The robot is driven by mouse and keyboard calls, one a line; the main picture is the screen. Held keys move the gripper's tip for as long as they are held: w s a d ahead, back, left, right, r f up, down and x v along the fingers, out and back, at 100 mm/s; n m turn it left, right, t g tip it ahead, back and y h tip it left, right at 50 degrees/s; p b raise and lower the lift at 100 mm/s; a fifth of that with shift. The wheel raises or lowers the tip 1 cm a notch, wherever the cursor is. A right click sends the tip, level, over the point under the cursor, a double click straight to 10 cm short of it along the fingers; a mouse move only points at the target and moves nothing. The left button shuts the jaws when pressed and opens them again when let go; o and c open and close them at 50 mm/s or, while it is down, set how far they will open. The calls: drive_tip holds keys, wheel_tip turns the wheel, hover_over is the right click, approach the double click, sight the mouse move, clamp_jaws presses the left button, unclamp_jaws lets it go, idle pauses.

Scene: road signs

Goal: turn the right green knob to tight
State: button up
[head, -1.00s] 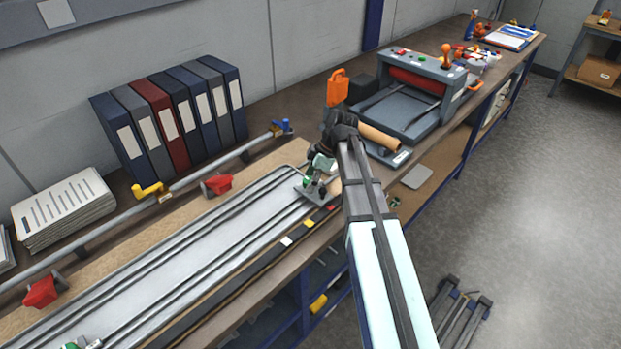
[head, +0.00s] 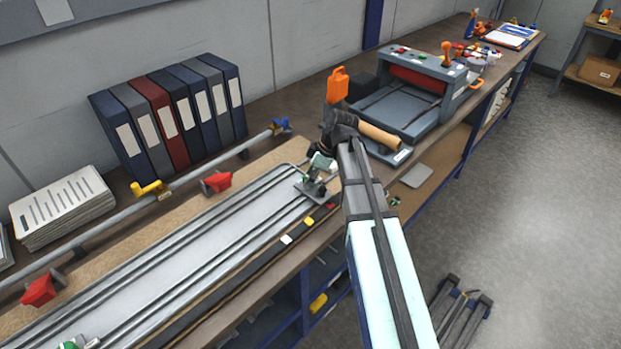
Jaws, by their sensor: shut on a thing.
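The right green knob (head: 306,181) sits on a grey clamp block (head: 318,195) at the far right end of the long metal rail plate. Only a little of its green shows under my gripper. My gripper (head: 314,174) points down onto the knob from above and is shut on it. The fingertips are small and partly hidden, and I cannot read the knob's angle. Another green knob (head: 69,345) shows at the bottom left edge, at the near end of the rails.
Several binders (head: 170,115) stand at the wall.

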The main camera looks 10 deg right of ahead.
drive_tip(key=m, duration=0.1)
drive_tip(key=m+t+b, duration=0.1)
drive_tip(key=m, duration=0.1)
drive_tip(key=shift+s+a+f+m+h, duration=0.1)
drive_tip(key=shift+s+m+h, duration=0.05)
drive_tip(key=shift+m+h, duration=0.15)
drive_tip(key=m, duration=0.2)
drive_tip(key=m+t+h, duration=0.1)
drive_tip(key=m, duration=0.1)
drive_tip(key=shift+m+h, duration=0.3)
drive_tip(key=m, duration=0.2)
drive_tip(key=m+h, duration=0.1)
drive_tip(key=m, duration=0.1)
drive_tip(key=shift+a+t+h, duration=0.15)
drive_tip(key=shift+t+h, duration=0.15)
drive_tip(key=shift+t, duration=0.1)
drive_tip(key=shift+m+h, duration=0.6)
drive_tip(key=shift+m, duration=1.2)
drive_tip(key=o, duration=1.1)
